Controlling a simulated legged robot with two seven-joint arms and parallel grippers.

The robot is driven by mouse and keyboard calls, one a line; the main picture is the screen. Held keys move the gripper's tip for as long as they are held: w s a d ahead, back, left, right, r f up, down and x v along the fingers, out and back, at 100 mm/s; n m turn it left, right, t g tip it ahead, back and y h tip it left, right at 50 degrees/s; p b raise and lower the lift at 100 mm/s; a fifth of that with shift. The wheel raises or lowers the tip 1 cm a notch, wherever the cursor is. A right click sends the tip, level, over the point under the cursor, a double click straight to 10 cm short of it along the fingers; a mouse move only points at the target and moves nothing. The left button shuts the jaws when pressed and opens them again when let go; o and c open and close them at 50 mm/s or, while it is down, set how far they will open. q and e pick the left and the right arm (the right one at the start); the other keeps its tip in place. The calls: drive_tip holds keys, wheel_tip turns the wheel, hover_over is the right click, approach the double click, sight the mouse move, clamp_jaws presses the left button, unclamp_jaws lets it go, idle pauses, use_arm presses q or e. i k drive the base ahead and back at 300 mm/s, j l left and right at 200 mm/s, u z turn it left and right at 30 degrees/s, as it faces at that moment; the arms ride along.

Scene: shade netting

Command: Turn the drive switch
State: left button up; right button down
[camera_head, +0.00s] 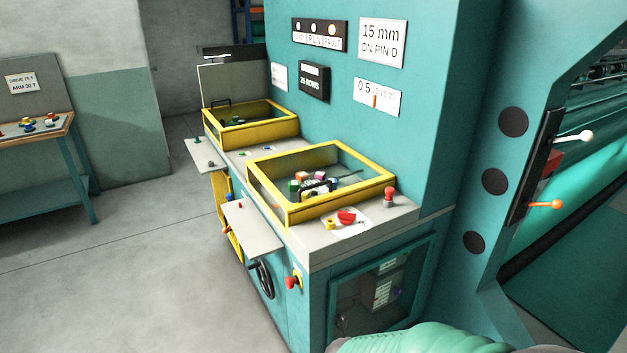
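No label that I can read marks the drive switch. A red rotary knob (347,216) sits on a white plate on the grey worktop of the teal machine, beside a small yellow part (330,225). A red-handled switch (293,281) with a yellow backing is on the machine's front side, below the worktop. A red mushroom-shaped button (389,195) stands at the worktop's right. I cannot tell which of these is the drive switch. Neither of my grippers is in view.
Two yellow-framed clear-sided boxes (264,210) (209,127) stand on the worktop. A black handwheel (262,280) and a grey shelf (252,227) stick out at the front. Levers with white (586,136) and orange (557,204) knobs are at right.

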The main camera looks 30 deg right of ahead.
sight(346, 217)
drive_tip(key=i+z, duration=0.1)
drive_tip(key=z, duration=0.4)
drive_tip(key=i+j+z, duration=0.1)
drive_tip(key=z, duration=0.4)
